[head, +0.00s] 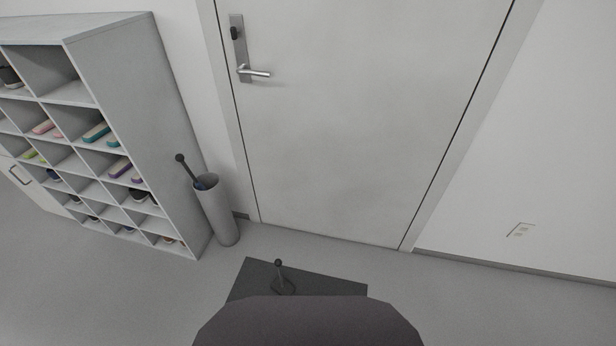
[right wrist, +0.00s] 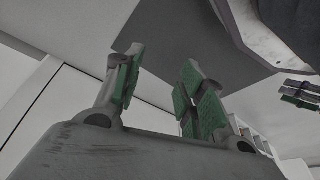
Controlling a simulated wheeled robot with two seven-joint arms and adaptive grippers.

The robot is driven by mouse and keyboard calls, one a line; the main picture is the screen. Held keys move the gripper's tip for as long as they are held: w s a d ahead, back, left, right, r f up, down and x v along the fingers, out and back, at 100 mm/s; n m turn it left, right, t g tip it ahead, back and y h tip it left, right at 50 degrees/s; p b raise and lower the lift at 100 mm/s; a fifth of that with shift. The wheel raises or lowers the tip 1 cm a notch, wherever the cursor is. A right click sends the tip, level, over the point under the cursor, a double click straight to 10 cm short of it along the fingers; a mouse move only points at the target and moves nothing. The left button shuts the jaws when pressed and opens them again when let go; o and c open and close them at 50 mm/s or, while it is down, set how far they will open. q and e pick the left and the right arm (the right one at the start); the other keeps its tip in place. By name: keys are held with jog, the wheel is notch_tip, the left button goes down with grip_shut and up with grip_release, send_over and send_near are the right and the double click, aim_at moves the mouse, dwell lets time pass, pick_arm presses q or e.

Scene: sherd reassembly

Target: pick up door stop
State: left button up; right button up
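The door stop (head: 280,282) looks like a small dark piece with a round base and a short upright post with a knob. It stands on a dark mat (head: 330,284) in front of the door, just beyond my own dark body in the head view. Neither gripper shows in the head view. In the right wrist view my right gripper (right wrist: 162,60) has its two green-padded fingers spread apart with nothing between them. At that view's right edge, small green-padded parts (right wrist: 299,96) look like my left gripper's fingers, too small and cut off to judge.
A closed door (head: 350,110) with a lever handle stands behind the mat. A grey cubby shelf (head: 135,110) with shoes stands at left. Beside it, a grey cylinder bin (head: 217,215) holds a dark-knobbed stick (head: 188,169). The floor right of the mat is clear.

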notch_tip(320, 180, up, 28)
jog(key=w+d+h, duration=0.1)
jog(key=d, duration=0.1)
notch_tip(320, 180, down, 26)
jog(key=s+d+g+p, duration=0.1)
jog(key=d+p, duration=0.1)
jog(key=p, duration=0.5)
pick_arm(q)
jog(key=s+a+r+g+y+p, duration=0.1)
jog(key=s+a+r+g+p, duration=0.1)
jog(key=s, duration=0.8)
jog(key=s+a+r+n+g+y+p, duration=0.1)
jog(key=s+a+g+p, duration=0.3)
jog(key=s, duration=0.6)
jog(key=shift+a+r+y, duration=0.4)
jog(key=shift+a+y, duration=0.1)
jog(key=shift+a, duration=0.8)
pick_arm(e)
jog(key=s+d+f, duration=0.4)
jog(key=s+f, duration=0.2)
jog(key=s, duration=0.4)
jog(key=s+d+f+g+h, duration=0.1)
jog(key=s+d+f, duration=0.3)
jog(key=s+f, duration=0.3)
jog(key=shift+s+f+n, duration=0.15)
jog(key=shift+s+n, duration=0.15)
jog(key=shift+s, duration=1.9)
jog(key=shift+d, duration=0.1)
